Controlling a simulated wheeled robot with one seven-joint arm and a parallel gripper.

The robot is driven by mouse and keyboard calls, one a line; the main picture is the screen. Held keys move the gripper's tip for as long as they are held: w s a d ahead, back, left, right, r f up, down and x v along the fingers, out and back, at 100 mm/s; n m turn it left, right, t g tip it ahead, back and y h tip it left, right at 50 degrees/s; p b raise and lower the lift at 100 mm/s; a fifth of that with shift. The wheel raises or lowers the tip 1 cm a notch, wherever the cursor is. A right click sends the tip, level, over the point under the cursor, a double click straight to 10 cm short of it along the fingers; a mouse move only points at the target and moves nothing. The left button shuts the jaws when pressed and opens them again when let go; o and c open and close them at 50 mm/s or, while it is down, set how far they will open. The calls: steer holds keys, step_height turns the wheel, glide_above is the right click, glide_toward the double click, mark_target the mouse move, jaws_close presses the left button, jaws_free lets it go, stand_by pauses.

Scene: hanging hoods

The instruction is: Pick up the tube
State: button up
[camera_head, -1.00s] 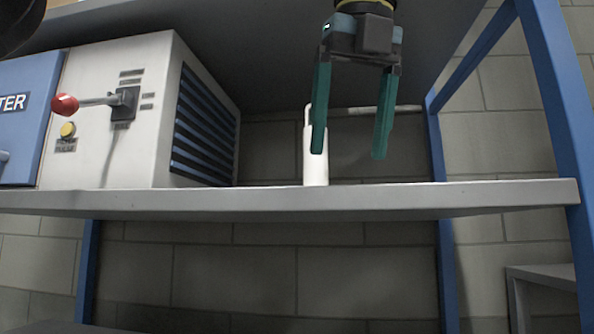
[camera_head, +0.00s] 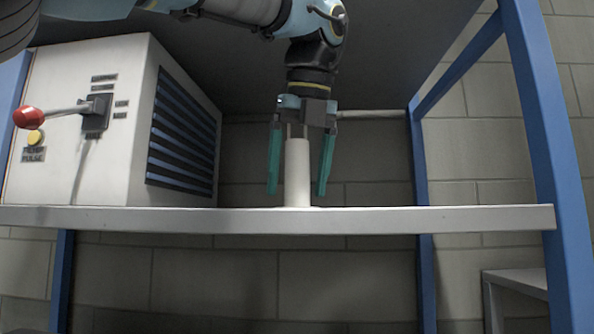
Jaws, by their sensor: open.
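The tube (camera_head: 297,174) is a white, upright cylinder standing on the grey shelf (camera_head: 400,218). My gripper (camera_head: 296,190) points down, with its two green fingers open, one on each side of the tube in the picture. A dark gap shows between each finger and the tube. The fingertips are a little above the shelf's front edge in the picture.
A white machine (camera_head: 90,130) with a red-knobbed lever (camera_head: 28,118) and a dark vent stands on the shelf at left. A blue frame post (camera_head: 548,170) stands at right. A grey panel is overhead. The shelf right of the tube is clear.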

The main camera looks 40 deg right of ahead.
steer(key=shift+f, duration=0.2)
steer(key=shift+c, duration=0.3)
jaws_close()
stand_by(0.4)
